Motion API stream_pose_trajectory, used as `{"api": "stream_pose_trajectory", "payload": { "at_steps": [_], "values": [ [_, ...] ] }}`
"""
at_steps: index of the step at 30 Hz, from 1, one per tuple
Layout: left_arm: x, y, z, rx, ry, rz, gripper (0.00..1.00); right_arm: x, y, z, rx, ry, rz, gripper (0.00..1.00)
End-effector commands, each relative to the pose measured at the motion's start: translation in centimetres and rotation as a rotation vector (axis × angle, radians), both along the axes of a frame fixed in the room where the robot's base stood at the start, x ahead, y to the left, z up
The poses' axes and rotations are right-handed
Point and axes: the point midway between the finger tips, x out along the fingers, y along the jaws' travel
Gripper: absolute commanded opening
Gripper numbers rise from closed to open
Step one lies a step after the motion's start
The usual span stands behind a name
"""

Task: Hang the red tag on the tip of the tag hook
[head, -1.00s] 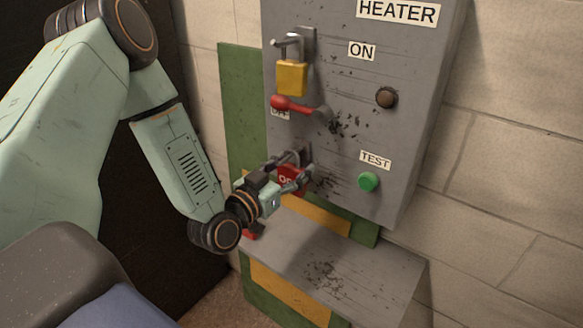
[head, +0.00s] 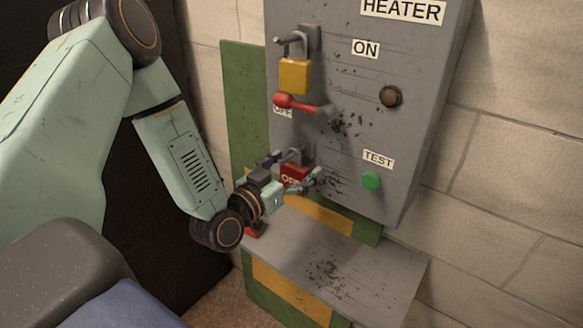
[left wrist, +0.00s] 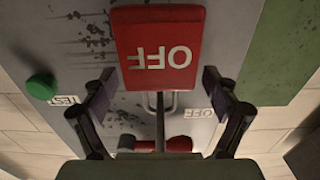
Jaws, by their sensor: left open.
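The red tag (head: 295,173), lettered OFF, hangs low on the front of the grey panel. In the left wrist view the tag (left wrist: 160,42) faces me, with its wire loop (left wrist: 174,106) at the dark rod of the tag hook (left wrist: 160,120). In the head view the hook (head: 307,151) shows only in part above the tag; exactly where the loop rests along it is hard to tell. My left gripper (head: 293,168) is open, its fingers spread to either side of the tag with visible gaps. My right gripper is out of view.
Above are a yellow padlock (head: 295,76) on another hook and a red-handled lever (head: 300,105). A green TEST button (head: 371,181) and a brown button (head: 390,96) are to the right. A grey shelf (head: 375,265) juts out below, with a red item (head: 255,231) partly hidden by my gripper.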

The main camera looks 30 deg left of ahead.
Motion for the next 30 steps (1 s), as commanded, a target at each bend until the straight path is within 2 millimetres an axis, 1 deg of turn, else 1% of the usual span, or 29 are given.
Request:
{"api": "stream_pose_trajectory", "payload": {
  "at_steps": [5,9,16,24,30],
  "values": [
    [-1.2,0.2,-0.1,-0.005,0.002,0.004,0.87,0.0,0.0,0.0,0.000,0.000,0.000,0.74],
    [-2.8,0.4,0.0,-0.007,0.001,0.006,0.87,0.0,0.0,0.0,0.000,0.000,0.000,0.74],
    [-5.1,0.5,0.0,-0.007,0.001,0.005,0.87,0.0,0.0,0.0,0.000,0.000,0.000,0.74],
    [-6.7,0.7,0.0,-0.004,0.001,0.004,0.87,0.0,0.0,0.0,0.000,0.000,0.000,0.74],
    [-7.3,0.6,0.0,-0.002,0.000,0.000,0.87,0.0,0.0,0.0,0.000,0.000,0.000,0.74]
  ]
}}
